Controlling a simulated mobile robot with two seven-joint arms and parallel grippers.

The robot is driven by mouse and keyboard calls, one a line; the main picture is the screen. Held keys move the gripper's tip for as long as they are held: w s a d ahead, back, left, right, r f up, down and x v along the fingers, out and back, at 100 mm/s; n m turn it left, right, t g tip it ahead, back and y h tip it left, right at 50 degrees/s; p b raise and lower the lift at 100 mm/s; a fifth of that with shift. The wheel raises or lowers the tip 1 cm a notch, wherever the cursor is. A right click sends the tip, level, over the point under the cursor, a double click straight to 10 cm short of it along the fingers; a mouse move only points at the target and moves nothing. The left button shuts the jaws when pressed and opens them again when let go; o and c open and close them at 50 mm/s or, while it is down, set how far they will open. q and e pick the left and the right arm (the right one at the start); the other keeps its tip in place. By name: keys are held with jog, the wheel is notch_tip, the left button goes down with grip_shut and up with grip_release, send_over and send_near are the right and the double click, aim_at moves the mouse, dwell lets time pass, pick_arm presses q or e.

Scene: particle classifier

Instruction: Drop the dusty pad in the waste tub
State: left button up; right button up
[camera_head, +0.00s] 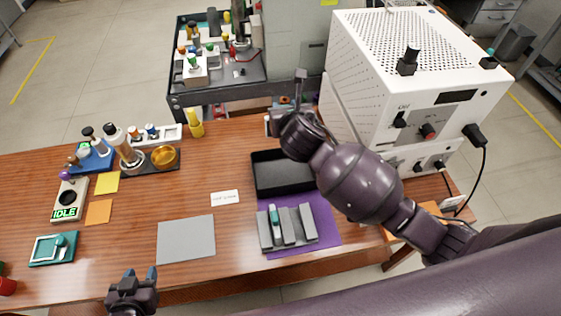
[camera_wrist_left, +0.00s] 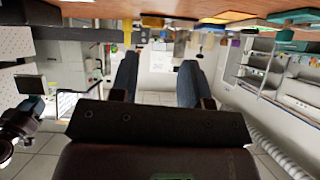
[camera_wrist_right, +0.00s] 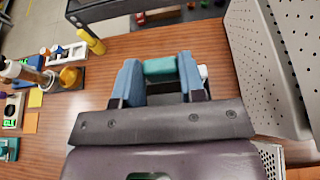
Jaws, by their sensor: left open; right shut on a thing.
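My right gripper (camera_wrist_right: 160,68) is shut on a teal block (camera_wrist_right: 160,70). The block spans the gap between its blue fingers; I cannot tell whether it is the dusty pad or its grip. In the head view my right gripper (camera_head: 301,88) is up behind a black open-topped tub (camera_head: 282,192), near the white machine; the block is not clear there. The tub may be the waste tub, but I read no label on it. My left gripper (camera_head: 139,275) is open and empty at the table's front edge. Its parted fingers also show in the left wrist view (camera_wrist_left: 158,65).
A grey slotted holder (camera_head: 306,225) with a teal-topped piece (camera_head: 274,216) stands on a purple mat (camera_head: 330,235). The white machine (camera_head: 400,80) limits room on the right. A grey mat (camera_head: 186,240) lies at the front. Bottles and a gold dish (camera_head: 164,156) stand left.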

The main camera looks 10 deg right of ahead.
pick_arm(q)
jog(key=shift+w+f+b, duration=0.2)
jog(key=shift+f+b, duration=0.95)
jog(key=shift+b, duration=0.65)
jog(key=shift+w+r, duration=0.15)
jog(key=shift+r, duration=0.05)
pick_arm(e)
notch_tip(320, 180, down, 20)
jog(key=shift+s, duration=0.15)
jog(key=o, duration=1.1)
jog(key=shift+o, duration=0.2)
